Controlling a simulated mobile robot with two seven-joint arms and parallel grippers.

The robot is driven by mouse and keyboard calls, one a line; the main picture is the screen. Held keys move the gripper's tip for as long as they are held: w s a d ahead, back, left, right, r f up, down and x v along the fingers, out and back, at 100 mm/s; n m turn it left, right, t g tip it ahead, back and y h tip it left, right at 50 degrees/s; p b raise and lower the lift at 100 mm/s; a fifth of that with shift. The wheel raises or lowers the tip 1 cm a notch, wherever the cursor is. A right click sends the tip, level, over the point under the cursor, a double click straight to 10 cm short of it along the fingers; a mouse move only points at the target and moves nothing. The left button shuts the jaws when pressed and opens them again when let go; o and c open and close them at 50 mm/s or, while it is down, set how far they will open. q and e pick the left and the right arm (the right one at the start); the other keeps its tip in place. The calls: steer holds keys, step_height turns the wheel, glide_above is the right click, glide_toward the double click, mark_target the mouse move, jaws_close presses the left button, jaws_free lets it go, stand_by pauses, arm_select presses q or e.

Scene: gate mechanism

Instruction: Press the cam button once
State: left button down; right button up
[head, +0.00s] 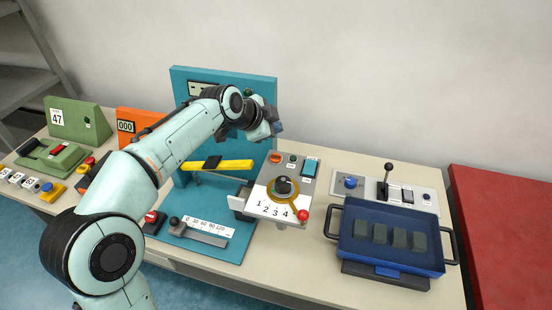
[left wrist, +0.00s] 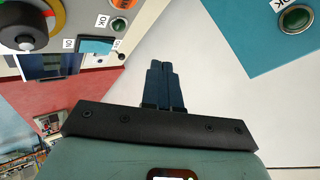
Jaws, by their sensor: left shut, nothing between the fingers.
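My left gripper (head: 277,128) is shut and empty, held above the grey control panel (head: 262,184) and in front of the upright teal board (head: 190,82). Its closed dark fingers (left wrist: 163,85) show in the left wrist view. The panel carries a black dial (head: 283,186) over the digits 1 to 4, an orange button (head: 275,157), a green button (head: 292,159) and a red knob (head: 303,215). No label reading "cam" is legible, so I cannot tell which button it is. In the left wrist view a green button (left wrist: 297,19) sits on the teal board.
A yellow bar (head: 235,165) and a slider scale (head: 207,228) lie left of the panel. A blue tray (head: 350,262) with several dark blocks stands right, in front of a lever box (head: 425,198). A red surface (head: 510,225) is at far right.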

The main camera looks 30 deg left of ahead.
arm_select(q)
steer(key=b, duration=0.4)
glide_above(274, 160)
step_height(274, 160, down, 6)
steer(key=shift+a+f, duration=0.1)
steer(key=shift+f, duration=0.15)
steer(key=shift+w+f+b, duration=0.1)
steer(key=shift+f+b, duration=0.25)
steer(key=shift+f, duration=0.1)
arm_select(e)
step_height(274, 160, down, 6)
steer(key=s, duration=0.2)
steer(key=shift+s, duration=0.35)
arm_select(q)
steer(key=shift+f, duration=0.15)
steer(key=shift+f+b, duration=0.25)
steer(key=shift+b, duration=0.15)
arm_select(e)
steer(key=shift+s+f, duration=0.15)
steer(key=shift+f, duration=0.2)
